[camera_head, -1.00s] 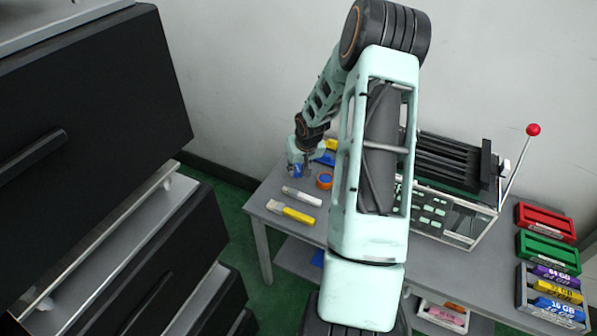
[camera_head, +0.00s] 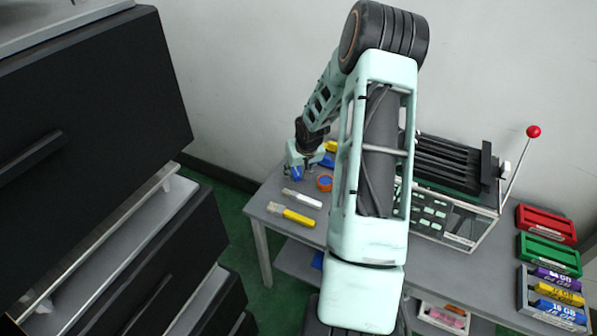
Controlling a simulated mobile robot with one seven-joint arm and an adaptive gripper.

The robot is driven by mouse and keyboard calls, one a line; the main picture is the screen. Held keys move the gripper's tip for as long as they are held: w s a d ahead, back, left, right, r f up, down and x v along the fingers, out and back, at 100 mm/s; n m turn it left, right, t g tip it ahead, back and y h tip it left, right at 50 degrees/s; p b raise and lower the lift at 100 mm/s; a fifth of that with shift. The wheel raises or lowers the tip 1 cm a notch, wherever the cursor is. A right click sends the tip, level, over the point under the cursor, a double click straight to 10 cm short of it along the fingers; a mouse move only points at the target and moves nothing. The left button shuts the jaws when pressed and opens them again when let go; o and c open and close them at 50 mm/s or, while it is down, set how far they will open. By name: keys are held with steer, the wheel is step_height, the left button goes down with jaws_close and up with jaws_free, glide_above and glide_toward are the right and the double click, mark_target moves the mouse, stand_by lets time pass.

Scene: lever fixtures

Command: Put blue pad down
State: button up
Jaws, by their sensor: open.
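My gripper (camera_head: 300,172) is at the far left corner of the grey table (camera_head: 272,208), and its jaws are open. A small blue piece (camera_head: 296,175), likely the blue pad, shows at the fingertips on or just above the table. Whether the fingers touch it cannot be told at this size. Another blue thing (camera_head: 327,160) lies just to the right of the gripper, partly hidden by my arm.
An orange and blue roll (camera_head: 324,182), a white-handled tool (camera_head: 302,198) and a yellow-handled tool (camera_head: 292,215) lie nearby. A machine with a red-knobbed lever (camera_head: 533,131) stands at right, beside red (camera_head: 547,222) and green (camera_head: 548,254) trays. Black drawers (camera_head: 90,120) fill the left.

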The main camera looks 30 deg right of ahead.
steer(key=p+v, duration=0.3)
steer(key=v, duration=0.9)
